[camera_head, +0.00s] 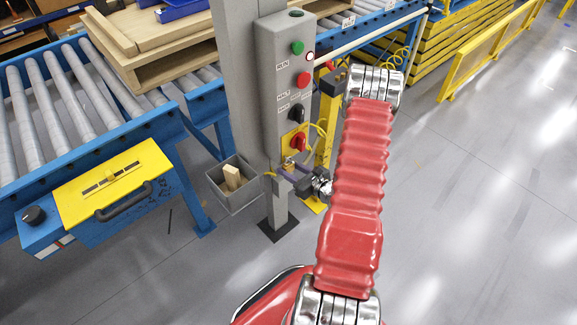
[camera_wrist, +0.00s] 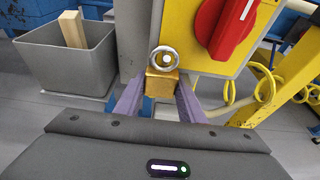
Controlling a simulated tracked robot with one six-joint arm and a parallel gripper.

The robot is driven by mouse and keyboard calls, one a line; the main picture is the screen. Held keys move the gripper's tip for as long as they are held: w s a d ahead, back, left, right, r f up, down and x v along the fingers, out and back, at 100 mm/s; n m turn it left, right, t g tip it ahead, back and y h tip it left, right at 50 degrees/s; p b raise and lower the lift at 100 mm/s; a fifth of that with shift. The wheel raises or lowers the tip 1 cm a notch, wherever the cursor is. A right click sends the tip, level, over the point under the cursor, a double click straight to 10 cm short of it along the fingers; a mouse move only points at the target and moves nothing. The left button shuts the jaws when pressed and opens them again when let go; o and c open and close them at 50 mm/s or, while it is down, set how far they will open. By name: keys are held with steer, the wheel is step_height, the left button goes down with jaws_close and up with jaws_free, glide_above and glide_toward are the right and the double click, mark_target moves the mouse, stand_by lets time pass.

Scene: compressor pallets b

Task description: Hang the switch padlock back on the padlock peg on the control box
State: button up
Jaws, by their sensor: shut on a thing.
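The grey control box (camera_head: 268,85) stands on a post and carries buttons and a red rotary switch (camera_head: 299,142) on a yellow plate (camera_wrist: 188,45). The red switch (camera_wrist: 224,25) is large at the upper right of the wrist view. My gripper (camera_wrist: 160,88) is shut on the brass padlock (camera_wrist: 161,84), its purple fingers on either side of the body. The round steel shackle (camera_wrist: 153,63) is up, at the plate's lower left corner. A small pale peg end (camera_wrist: 166,60) shows inside the shackle loop; whether the shackle hangs on it or is only in front, I cannot tell.
A grey bin (camera_wrist: 65,65) with a wooden block (camera_wrist: 73,30) is at the left of the post. Yellow coiled hose (camera_wrist: 262,95) and a yellow post (camera_head: 326,120) are close on the right. A blue roller conveyor (camera_head: 160,125) stands left; floor at right is clear.

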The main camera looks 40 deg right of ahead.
steer(key=shift+w+d+r, duration=0.1)
steer(key=shift+w+r, duration=0.05)
steer(key=shift+r, duration=0.5)
steer(key=shift+s, duration=0.35)
steer(key=shift+s+f, duration=0.1)
steer(key=shift+s, duration=3.45)
steer(key=w+a+r, duration=0.1)
steer(key=w+a, duration=0.1)
steer(key=a, duration=0.2)
steer(key=w+a+r+n+y, duration=0.1)
steer(key=w+a+r, duration=0.1)
steer(key=a, duration=0.3)
steer(key=w+a+r+y, duration=0.1)
steer(key=w+a+r, duration=0.1)
steer(key=w+a, duration=0.2)
steer(key=shift+a+n, duration=0.3)
steer(key=w+a+r+n+g+y, duration=0.1)
steer(key=w+a+r+n+y, duration=0.1)
steer(key=a, duration=0.7)
steer(key=w+a+r+n+y, duration=0.1)
steer(key=a+r+y, duration=0.1)
steer(key=a, duration=0.7)
steer(key=shift+w+r+n+g, duration=0.15)
steer(key=shift+w+n+g, duration=0.25)
